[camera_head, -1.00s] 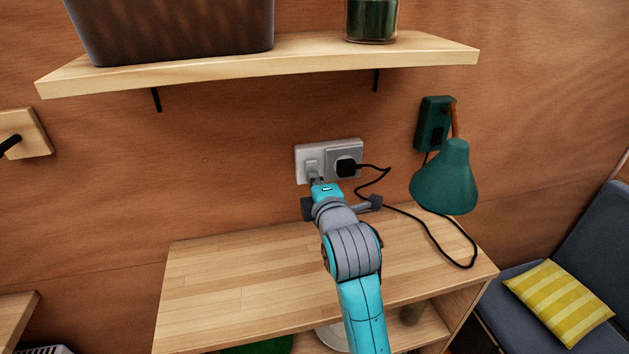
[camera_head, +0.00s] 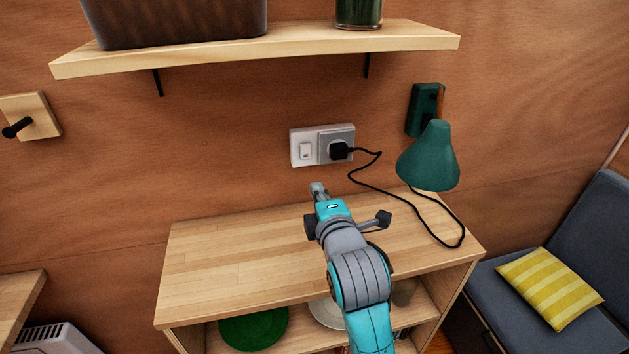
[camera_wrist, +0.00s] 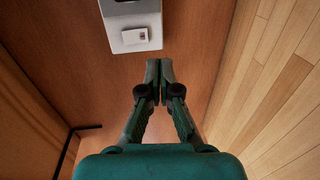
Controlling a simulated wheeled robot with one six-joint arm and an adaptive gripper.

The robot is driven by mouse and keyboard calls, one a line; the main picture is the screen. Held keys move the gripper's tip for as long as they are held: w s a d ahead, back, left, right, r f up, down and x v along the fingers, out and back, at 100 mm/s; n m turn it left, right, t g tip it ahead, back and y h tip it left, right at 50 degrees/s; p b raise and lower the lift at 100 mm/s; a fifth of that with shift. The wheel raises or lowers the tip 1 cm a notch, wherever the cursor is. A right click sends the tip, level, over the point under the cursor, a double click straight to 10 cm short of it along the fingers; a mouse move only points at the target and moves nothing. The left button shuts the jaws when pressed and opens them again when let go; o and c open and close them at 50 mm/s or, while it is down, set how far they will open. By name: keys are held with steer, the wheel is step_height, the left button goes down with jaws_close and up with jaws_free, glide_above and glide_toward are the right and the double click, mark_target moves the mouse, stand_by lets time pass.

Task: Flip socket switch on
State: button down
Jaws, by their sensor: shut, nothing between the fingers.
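The wall socket (camera_head: 322,146) is a pale plate on the wooden wall. Its white rocker switch (camera_head: 306,151) is on the left half, and a black plug (camera_head: 339,151) sits in the right half. My gripper (camera_head: 318,188) is shut and empty, below the socket and apart from it, above the shelf unit's top. In the wrist view the switch (camera_wrist: 134,36) shows near the top, with a thin red line along one edge. The shut fingertips (camera_wrist: 159,68) are close to the plate there without visibly touching it. Most of the plug is out of the wrist view.
A green lamp (camera_head: 428,160) hangs at the right, and the black cord (camera_head: 400,212) loops over the wooden top (camera_head: 235,262). A wall shelf (camera_head: 290,50) with a dark basket (camera_head: 180,20) is above. The wooden top's left side is clear.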

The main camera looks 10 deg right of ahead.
steer(key=s, duration=0.4)
steer(key=shift+s+f, duration=0.25)
steer(key=shift+f, duration=0.05)
steer(key=shift+s, duration=0.1)
